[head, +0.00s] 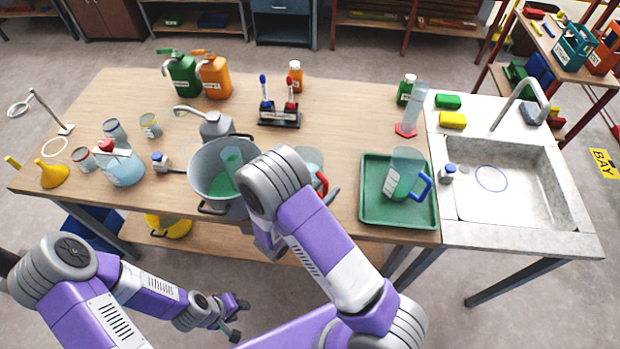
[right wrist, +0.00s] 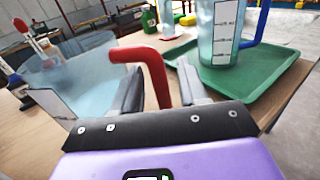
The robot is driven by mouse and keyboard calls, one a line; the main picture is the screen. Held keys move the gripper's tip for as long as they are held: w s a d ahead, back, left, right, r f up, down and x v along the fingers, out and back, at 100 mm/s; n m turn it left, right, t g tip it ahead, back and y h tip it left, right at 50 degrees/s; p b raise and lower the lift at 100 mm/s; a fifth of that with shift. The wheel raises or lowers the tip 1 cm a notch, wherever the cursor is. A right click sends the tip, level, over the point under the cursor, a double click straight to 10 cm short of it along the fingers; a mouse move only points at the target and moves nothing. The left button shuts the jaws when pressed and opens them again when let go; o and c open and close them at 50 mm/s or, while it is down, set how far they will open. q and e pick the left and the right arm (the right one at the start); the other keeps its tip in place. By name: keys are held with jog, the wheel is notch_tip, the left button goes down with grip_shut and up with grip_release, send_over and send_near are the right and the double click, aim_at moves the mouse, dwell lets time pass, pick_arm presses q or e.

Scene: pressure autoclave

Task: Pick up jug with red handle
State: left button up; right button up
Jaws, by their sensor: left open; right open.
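The jug with red handle (head: 309,157) stands on the table in the head view, partly hidden by my right arm. In the right wrist view its clear body (right wrist: 75,75) is at the left, with pale blue liquid visible inside. Its red handle (right wrist: 145,58) reaches between the fingers of my right gripper (right wrist: 160,75). Those fingers are open, one on each side of the handle; contact cannot be told. My left gripper (head: 236,318) is open and empty, low in front of the table.
A green tray (head: 370,212) holding a blue-handled jug (head: 404,172) is right of the red-handled jug. A large grey pot (head: 203,160) stands to its left. A rack with red and blue-topped items (head: 279,117) is behind. A sink (head: 510,180) lies at the far right.

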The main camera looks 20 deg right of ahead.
jog(key=shift+w+d, duration=0.1)
jog(key=shift+d, duration=0.05)
grip_shut()
dwell(0.4)
